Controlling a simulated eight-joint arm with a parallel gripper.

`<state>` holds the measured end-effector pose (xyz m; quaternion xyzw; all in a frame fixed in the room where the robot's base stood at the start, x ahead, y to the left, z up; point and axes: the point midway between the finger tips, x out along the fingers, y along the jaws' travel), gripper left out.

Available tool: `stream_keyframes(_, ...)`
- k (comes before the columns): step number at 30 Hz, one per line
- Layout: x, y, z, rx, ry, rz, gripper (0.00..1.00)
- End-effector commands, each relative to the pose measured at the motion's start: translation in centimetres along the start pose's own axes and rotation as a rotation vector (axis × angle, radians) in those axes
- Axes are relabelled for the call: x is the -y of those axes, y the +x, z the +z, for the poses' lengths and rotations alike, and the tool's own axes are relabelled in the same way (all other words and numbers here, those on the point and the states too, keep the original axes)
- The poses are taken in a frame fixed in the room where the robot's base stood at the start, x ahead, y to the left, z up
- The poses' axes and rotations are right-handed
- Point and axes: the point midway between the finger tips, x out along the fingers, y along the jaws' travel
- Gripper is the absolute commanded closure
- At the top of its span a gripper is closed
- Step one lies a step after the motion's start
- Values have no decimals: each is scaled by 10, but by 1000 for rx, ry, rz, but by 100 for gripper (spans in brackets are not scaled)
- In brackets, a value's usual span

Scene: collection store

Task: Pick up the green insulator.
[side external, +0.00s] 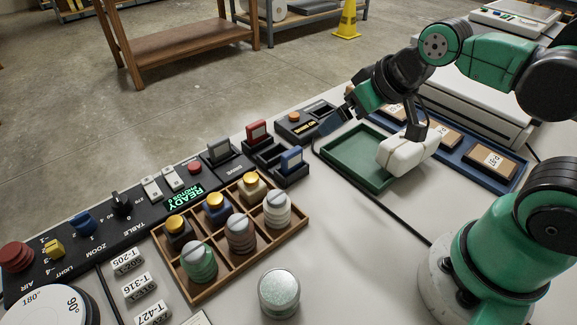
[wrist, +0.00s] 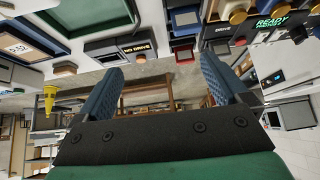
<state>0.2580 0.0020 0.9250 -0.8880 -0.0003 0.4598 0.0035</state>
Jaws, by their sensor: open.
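The green insulator (side external: 199,262) is a ribbed, rounded piece with a pale slotted top. It stands upright in the front-left compartment of the wooden divided tray (side external: 254,262) in the side view. I cannot make it out in the wrist view. My gripper (side external: 336,121) is raised above the far side of the table, near the green tray, well up and right of the insulator in the picture. Its two blue textured fingers stand wide apart in the wrist view (wrist: 165,80), with nothing between them.
Brown and whitish insulators (side external: 240,234) and yellow-topped pieces (side external: 215,204) fill neighbouring compartments. A control panel (side external: 97,232) runs along the far edge.

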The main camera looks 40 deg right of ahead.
Motion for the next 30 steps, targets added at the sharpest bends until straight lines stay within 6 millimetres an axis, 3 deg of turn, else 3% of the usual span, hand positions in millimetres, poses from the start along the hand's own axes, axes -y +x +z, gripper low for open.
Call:
stream_keyframes(5,28,2,-15,79,62,-49,6)
stream_keyframes(9,75,11,-30,210,159,-85,6)
stream_keyframes(14,137,26,-32,369,265,-67,6)
stream_keyframes(21,228,50,-3,544,387,53,6)
stream_keyframes(25,256,58,16,586,426,114,6)
stream_keyframes(30,269,64,28,603,449,150,6)
